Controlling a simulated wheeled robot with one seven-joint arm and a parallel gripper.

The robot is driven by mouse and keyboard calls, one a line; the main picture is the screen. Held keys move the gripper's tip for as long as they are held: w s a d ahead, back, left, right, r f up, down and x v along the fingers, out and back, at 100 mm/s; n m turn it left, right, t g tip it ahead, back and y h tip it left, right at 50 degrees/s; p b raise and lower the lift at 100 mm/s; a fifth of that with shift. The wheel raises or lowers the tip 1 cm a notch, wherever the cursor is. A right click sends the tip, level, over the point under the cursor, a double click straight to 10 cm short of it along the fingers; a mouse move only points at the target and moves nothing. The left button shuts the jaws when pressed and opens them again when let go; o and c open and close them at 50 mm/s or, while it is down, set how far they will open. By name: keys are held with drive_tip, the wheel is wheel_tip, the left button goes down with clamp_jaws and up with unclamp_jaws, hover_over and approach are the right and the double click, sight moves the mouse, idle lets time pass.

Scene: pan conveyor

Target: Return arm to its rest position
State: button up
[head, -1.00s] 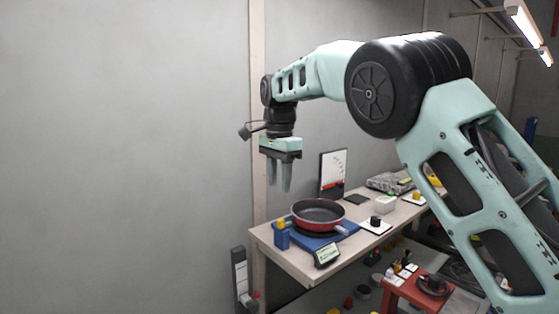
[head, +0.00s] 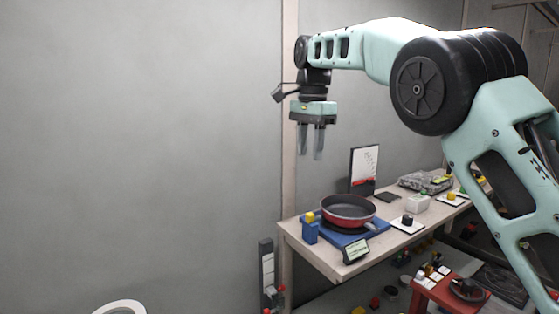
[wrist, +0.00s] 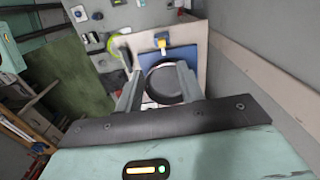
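My gripper (head: 311,142) hangs fingers down in the air, above and to the left of the workbench in the head view. Its two fingers are apart with nothing between them. In the wrist view the fingers of my gripper (wrist: 159,88) also stand apart, with a dark pan visible well below and between them. The red pan (head: 348,211) with a dark inside rests on a blue base on the bench, clear of the gripper.
A red stand (head: 446,294) is at the lower right. The wall side at left is open.

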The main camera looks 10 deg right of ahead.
drive_tip(key=s+a+f+n+b, duration=0.3)
drive_tip(key=s+f+n, duration=0.1)
drive_tip(key=s+f, duration=0.3)
drive_tip(key=s+a+f+n+y+b, duration=0.1)
drive_tip(key=s+a+f+n+b, duration=0.25)
drive_tip(key=s+f, duration=0.3)
drive_tip(key=s+a+f+n+b, duration=0.2)
drive_tip(key=s+f+n, duration=0.2)
drive_tip(key=s+f, duration=0.3)
drive_tip(key=s+d+f+n+b, duration=0.2)
drive_tip(key=s+f+n, duration=0.2)
drive_tip(key=s, duration=0.6)
drive_tip(key=s+d+f+n+b, duration=0.2)
drive_tip(key=s+f+n, duration=0.3)
drive_tip(key=s+f, duration=0.4)
drive_tip(key=shift+s+d+f+h+b, duration=0.25)
drive_tip(key=shift+s+f+h+b, duration=0.05)
drive_tip(key=shift+s+b, duration=0.35)
